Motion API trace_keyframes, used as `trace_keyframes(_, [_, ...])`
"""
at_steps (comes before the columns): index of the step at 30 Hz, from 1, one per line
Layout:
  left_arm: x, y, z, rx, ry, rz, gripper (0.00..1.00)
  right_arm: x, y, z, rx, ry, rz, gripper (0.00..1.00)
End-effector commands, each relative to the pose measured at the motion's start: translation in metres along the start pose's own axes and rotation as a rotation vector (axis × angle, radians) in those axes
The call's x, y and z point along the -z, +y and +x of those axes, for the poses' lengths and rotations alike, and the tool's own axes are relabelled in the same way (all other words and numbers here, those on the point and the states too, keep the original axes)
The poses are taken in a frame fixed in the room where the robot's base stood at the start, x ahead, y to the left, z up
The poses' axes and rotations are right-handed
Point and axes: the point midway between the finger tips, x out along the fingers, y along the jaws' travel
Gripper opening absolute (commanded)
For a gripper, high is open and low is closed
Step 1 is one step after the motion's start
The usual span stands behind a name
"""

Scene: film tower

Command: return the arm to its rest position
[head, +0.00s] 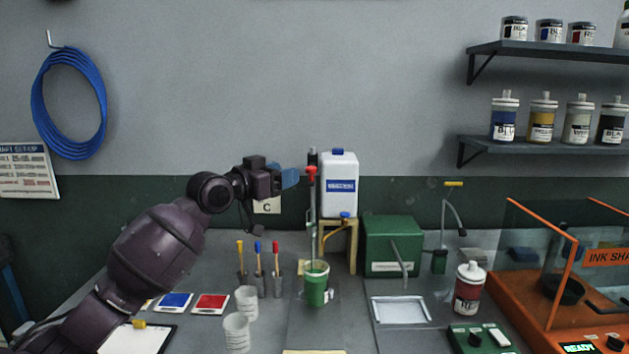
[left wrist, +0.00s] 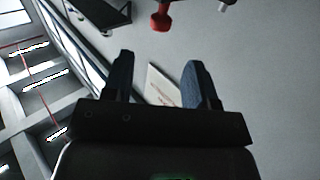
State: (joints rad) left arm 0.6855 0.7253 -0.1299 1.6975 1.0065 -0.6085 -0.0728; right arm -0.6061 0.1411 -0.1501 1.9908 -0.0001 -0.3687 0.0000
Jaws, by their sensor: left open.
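My left arm (head: 160,245) comes in from the left in the head view and reaches up over the bench. My left gripper (head: 291,178) points right, near the top of a thin stand with a red knob (head: 311,171). In the left wrist view its two blue fingers (left wrist: 158,82) are spread apart with nothing between them. The red knob (left wrist: 161,18) also shows there, beyond the fingers and apart from them. My right gripper is not in view.
A green cup (head: 316,288) stands below the stand. A white jug (head: 340,184) is behind it, and a green box (head: 392,245) is to the right. White cups (head: 236,332) and colour cards (head: 210,304) lie near my arm. An orange ink shaker (head: 560,290) is far right.

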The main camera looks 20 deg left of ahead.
Motion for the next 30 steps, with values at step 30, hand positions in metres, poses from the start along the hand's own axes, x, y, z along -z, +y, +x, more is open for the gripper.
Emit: trace_keyframes(30, [-0.171, 0.044, -0.055, 0.234, 0.003, 0.254, 0.53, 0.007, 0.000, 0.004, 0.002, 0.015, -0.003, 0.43])
